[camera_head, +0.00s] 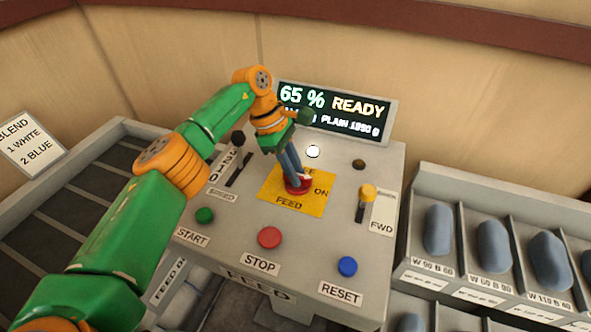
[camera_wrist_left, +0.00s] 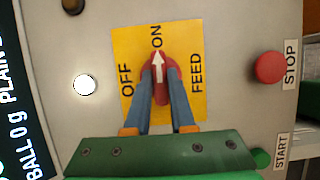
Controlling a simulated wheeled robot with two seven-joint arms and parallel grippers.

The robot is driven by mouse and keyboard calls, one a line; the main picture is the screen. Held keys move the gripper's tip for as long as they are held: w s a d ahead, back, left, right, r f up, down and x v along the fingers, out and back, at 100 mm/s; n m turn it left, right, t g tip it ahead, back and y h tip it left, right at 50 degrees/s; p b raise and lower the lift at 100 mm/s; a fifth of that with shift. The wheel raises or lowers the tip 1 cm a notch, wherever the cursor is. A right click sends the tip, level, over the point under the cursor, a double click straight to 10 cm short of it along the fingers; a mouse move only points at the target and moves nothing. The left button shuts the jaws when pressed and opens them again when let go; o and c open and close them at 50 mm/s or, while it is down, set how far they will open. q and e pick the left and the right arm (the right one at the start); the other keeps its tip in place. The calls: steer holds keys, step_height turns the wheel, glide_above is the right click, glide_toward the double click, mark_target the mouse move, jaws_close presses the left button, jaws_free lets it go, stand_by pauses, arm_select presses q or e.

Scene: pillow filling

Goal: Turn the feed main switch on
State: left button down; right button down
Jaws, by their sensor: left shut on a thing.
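The feed main switch (camera_head: 300,186) is a red rotary knob with a white arrow, on a yellow plate (camera_head: 283,203) marked OFF, ON and FEED. In the left wrist view the knob (camera_wrist_left: 160,66) sits between the blue fingers of my left gripper (camera_wrist_left: 160,82), and its arrow points at ON. My left gripper (camera_head: 294,174) reaches down from above and is shut on the knob. The fingers hide part of the knob and, in the head view, most of the OFF label. My right gripper is not in view.
Near the plate are a green START button (camera_head: 205,215), a red STOP button (camera_head: 269,237), a blue RESET button (camera_head: 347,266), a black speed lever (camera_head: 237,140) and a yellow-topped FWD lever (camera_head: 367,193). The display (camera_head: 334,112) reads 65 % READY. Bins of blue pillows (camera_head: 493,247) stand right.

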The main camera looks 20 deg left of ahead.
arm_select(q)
steer(key=shift+r, duration=0.1)
steer(key=c, duration=0.8)
jaws_free()
steer(key=shift+o, duration=0.2)
steer(key=shift+a+r+b, duration=0.25)
steer(key=shift+r+b, duration=0.05)
steer(key=v, duration=0.4)
steer(key=shift+p+v, duration=1)
steer(key=shift+r, duration=0.25)
steer(key=shift+a+f, duration=0.1)
steer(key=shift+f, duration=0.05)
